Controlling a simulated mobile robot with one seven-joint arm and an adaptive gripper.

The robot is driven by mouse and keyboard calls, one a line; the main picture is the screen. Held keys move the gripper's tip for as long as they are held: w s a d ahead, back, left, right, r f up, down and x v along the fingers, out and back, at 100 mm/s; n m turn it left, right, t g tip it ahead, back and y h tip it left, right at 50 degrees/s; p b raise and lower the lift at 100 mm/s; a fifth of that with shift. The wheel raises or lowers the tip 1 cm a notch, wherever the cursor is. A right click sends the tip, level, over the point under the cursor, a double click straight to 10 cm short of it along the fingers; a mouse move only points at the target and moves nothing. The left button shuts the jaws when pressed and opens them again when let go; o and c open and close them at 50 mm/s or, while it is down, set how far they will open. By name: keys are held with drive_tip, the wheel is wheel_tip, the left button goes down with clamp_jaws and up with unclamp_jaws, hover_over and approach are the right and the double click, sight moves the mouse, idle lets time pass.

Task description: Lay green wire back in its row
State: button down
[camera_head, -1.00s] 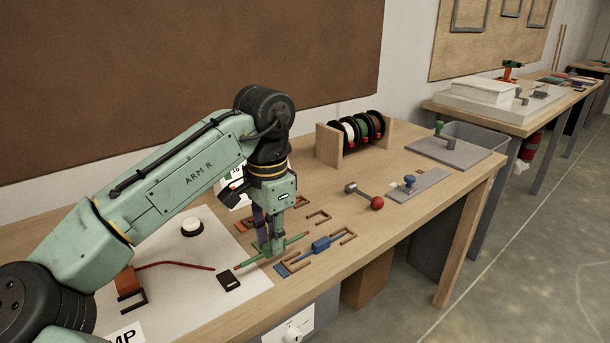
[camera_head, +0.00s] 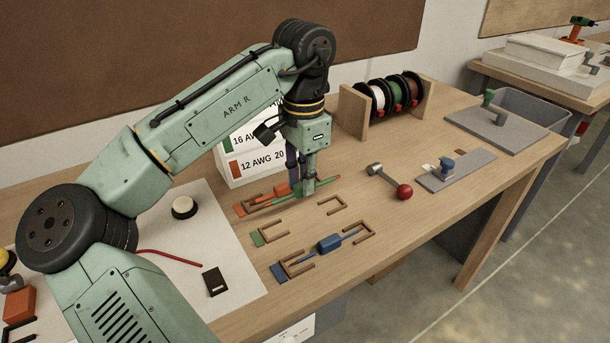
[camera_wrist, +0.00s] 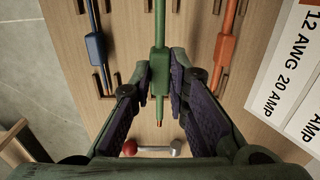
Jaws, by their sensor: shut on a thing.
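My gripper (camera_head: 306,192) is shut on the green wire (camera_head: 328,182), which is raised above the table, roughly level. In the wrist view the green wire (camera_wrist: 160,28) runs between my fingertips, with its thicker green block at the grip and a bare copper tip toward me. The green row's brackets (camera_head: 332,205) stand empty, with a green tag (camera_head: 257,239) at the left end. In the head view the wire overlaps the orange wire's row behind; its exact height is unclear.
The blue wire (camera_head: 330,243) lies in its brackets in front. The orange wire (camera_wrist: 228,47) lies in its row on the other side. A labelled box (camera_head: 255,155) and a spool rack (camera_head: 352,112) stand behind. A red-ball lever (camera_head: 404,191) is to the right.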

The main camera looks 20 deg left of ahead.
drive_tip(key=b, duration=0.3)
hover_over(304, 219)
drive_tip(key=shift+f, duration=2.8)
drive_tip(key=shift+p, duration=0.8)
drive_tip(key=shift+f+b, duration=0.3)
drive_tip(key=shift+f, duration=0.45)
drive_tip(key=c, duration=1.5)
unclamp_jaws()
drive_tip(key=shift+o, duration=0.2)
